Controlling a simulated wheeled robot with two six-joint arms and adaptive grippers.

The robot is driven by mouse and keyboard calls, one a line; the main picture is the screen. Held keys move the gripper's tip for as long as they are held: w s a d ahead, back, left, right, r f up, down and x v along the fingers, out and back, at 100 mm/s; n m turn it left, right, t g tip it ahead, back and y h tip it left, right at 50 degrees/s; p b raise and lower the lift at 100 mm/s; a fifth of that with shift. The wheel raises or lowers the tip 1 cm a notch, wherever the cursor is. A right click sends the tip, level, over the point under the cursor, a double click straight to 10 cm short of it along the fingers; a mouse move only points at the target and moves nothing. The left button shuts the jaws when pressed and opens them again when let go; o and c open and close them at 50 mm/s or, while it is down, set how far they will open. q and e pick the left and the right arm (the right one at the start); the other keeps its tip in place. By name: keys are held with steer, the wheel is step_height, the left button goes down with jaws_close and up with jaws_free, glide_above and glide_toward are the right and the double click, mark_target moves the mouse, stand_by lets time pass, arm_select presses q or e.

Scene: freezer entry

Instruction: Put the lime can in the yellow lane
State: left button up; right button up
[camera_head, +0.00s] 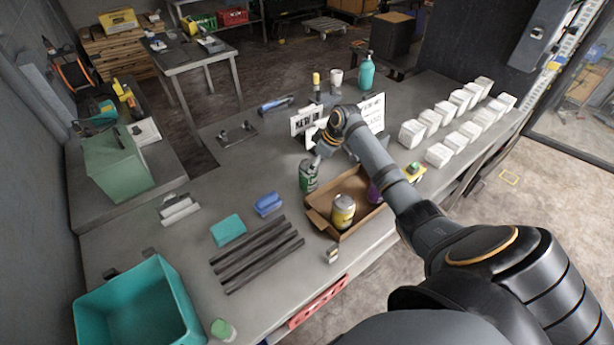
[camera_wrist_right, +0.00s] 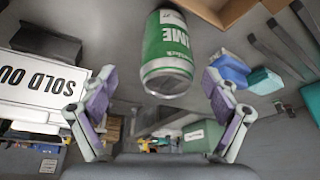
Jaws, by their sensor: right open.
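The lime can (camera_head: 308,177) is green with a silver rim and stands on the table by the left edge of the cardboard box. In the right wrist view the lime can (camera_wrist_right: 167,50) shows its "LIME" label, just beyond and between the finger pads. My right gripper (camera_head: 320,150) is open and close to the can's top in the head view; the wrist view shows its spread fingers (camera_wrist_right: 158,88), with nothing gripped. I cannot pick out a yellow lane. My left gripper is not in view.
The cardboard box (camera_head: 324,224) holds a yellow-labelled can (camera_head: 343,211) and a purple can (camera_head: 375,193). Dark bars (camera_head: 255,256) lie left of it, near a blue object (camera_head: 268,204) and a teal block (camera_head: 228,230). White signs (camera_head: 372,110) stand behind; white cartons (camera_head: 439,155) line the right.

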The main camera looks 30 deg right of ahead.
steer(key=f+p, duration=0.1)
steer(key=w+a+f, duration=0.1)
steer(key=f, duration=0.1)
steer(key=a+f+p, duration=0.1)
steer(key=shift+w+a+f+p, duration=0.15)
steer(key=shift+a+p, duration=0.1)
steer(key=shift+p, duration=0.05)
steer(key=x, duration=0.2)
steer(key=shift+w+d+f, duration=0.15)
steer(key=shift+d+f, duration=0.1)
steer(key=shift+f, duration=0.2)
steer(key=shift+r, duration=0.1)
steer(key=c, duration=1.7)
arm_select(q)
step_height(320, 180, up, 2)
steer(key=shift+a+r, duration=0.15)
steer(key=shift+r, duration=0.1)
arm_select(e)
steer(key=shift+c, duration=0.2)
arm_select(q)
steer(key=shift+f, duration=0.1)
